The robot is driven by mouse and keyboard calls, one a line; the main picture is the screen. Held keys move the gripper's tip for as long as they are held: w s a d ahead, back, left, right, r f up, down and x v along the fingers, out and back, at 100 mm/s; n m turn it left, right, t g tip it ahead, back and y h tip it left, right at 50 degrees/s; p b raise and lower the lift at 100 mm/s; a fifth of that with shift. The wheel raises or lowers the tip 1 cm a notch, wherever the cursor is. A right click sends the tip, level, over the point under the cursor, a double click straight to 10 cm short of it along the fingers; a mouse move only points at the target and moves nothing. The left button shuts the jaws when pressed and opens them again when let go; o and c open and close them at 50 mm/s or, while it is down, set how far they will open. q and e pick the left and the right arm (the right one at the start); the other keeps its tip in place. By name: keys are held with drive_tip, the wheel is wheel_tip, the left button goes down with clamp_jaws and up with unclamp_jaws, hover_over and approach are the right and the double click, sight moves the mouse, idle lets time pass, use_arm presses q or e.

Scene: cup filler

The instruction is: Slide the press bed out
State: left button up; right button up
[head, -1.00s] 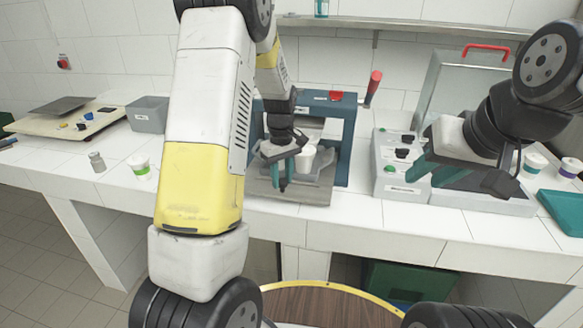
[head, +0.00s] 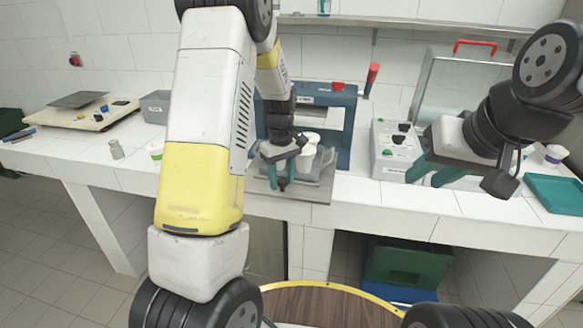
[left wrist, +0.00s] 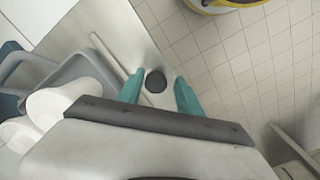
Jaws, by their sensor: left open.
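The press (head: 340,120) has a teal frame and stands on the counter at the centre of the head view. Its flat grey metal bed (head: 318,192) sticks out from the front of the frame, towards me. A grey holder (left wrist: 80,68) with white cups (left wrist: 62,101) sits on the bed. A round black knob (left wrist: 155,82) stands near the bed's front edge. My left gripper (head: 281,176) is open, with its teal fingers on either side of the knob and visible gaps there. My right gripper (head: 436,174) looks open and empty, in front of the grey control box.
A grey control box (head: 397,150) with knobs stands right of the press. A teal tray (head: 556,193) is at the far right. A grey bin (head: 155,107) and a scale (head: 85,116) are at the left. A red-handled lever (head: 372,78) rises beside the press.

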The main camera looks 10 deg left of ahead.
use_arm(q)
drive_tip(key=shift+o, duration=0.4)
drive_tip(key=shift+w, duration=0.1)
drive_tip(key=shift+r, duration=0.25)
wheel_tip(320, 180, up, 7)
drive_tip(key=shift+r, duration=0.15)
